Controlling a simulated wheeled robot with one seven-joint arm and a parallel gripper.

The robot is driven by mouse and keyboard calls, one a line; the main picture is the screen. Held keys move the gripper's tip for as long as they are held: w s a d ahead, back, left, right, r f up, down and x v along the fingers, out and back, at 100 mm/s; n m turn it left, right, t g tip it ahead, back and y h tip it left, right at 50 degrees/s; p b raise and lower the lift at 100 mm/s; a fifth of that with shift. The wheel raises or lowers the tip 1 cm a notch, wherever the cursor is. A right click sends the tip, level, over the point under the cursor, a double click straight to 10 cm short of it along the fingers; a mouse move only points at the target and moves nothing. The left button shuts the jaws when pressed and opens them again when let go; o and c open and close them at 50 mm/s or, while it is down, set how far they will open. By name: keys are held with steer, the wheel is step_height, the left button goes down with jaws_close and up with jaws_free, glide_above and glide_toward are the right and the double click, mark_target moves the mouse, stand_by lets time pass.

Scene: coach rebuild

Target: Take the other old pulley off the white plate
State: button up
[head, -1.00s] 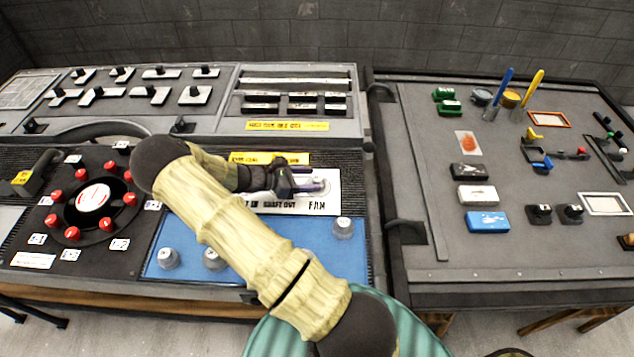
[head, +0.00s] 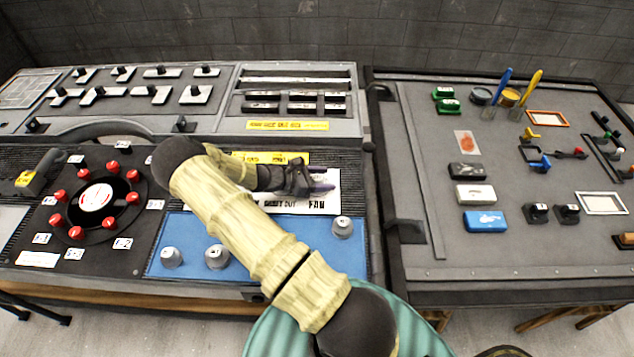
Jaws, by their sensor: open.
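The white plate (head: 331,207) lies on the left bench, with black lettering that includes "SHAFT OUT" and "FAN" along its front edge. My gripper (head: 318,184) is over the right part of the plate, low and pointing right. It is open, with purplish finger parts showing. The gripper covers the spot above "FAN", so I cannot make out a pulley there or tell whether one is between the fingers. My arm hides the left part of the plate.
A blue mat (head: 290,228) in front of the plate holds grey knob-like pieces, one at the right (head: 342,228) and others at the left (head: 217,257). A yellow label (head: 240,157) lies behind the plate. A second bench (head: 420,130) stands to the right.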

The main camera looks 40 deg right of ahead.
mark_target(323, 180)
steer(key=shift+c, duration=0.4)
steer(key=c, duration=1)
steer(key=shift+a+f, duration=0.1)
step_height(323, 180, up, 18)
steer(key=shift+r+b, duration=0.15)
steer(key=shift+b, duration=0.95)
